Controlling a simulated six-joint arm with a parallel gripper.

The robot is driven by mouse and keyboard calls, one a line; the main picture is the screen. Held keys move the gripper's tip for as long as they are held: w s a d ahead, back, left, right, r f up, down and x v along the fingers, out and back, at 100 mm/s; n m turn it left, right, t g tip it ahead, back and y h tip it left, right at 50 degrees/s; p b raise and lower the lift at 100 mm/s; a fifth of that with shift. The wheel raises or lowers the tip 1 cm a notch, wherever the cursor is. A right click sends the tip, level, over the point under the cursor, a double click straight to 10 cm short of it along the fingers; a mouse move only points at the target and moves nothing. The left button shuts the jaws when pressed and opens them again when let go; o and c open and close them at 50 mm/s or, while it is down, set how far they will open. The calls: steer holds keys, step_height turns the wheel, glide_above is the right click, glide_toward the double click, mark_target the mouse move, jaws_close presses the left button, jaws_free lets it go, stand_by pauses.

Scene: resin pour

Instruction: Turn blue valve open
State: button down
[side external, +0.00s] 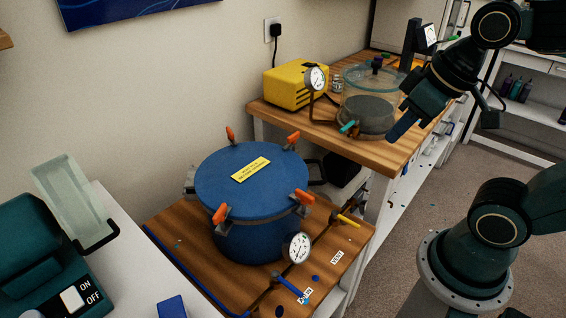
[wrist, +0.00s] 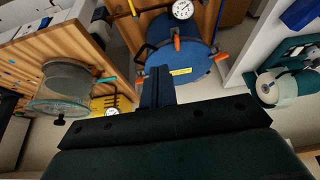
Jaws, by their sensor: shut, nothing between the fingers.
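The blue valve handle (side external: 288,284) sits on the pipework at the front edge of the wooden board, beside a small white label whose text is too small to read. The blue pressure pot (side external: 240,185) stands behind it with its lid on and orange-handled clamps around the rim. My gripper (side external: 400,128) is shut and empty, high above the right side of the wooden bench and well away from the valve. In the wrist view, my closed fingers (wrist: 158,85) point toward the pot (wrist: 180,65). I cannot make out the blue valve there.
A pressure gauge (side external: 298,247) stands close to the blue valve. A yellow valve handle (side external: 346,220) is farther along the pipework, near a VENT label (side external: 338,257). A clear vacuum chamber (side external: 368,100) and yellow pump (side external: 296,84) occupy the bench.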

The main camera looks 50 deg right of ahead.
steer(key=w+f+n+g+y, duration=0.1)
steer(key=w+f+g+y, duration=0.2)
steer(key=f, duration=0.4)
steer(key=w+f+n+g+y, duration=0.1)
steer(key=w+f+g, duration=0.1)
steer(key=w+f, duration=0.35)
step_height(320, 180, down, 18)
steer(key=s+m+y, duration=0.1)
steer(key=m+y, duration=0.1)
steer(key=y, duration=0.6)
steer(key=shift+a+r, duration=0.2)
steer(key=shift+a, duration=0.2)
steer(key=shift+a, duration=0.15)
glide_toward(295, 288)
steer(key=a+f, duration=0.3)
steer(key=f, duration=0.1)
steer(key=shift+a, duration=1.1)
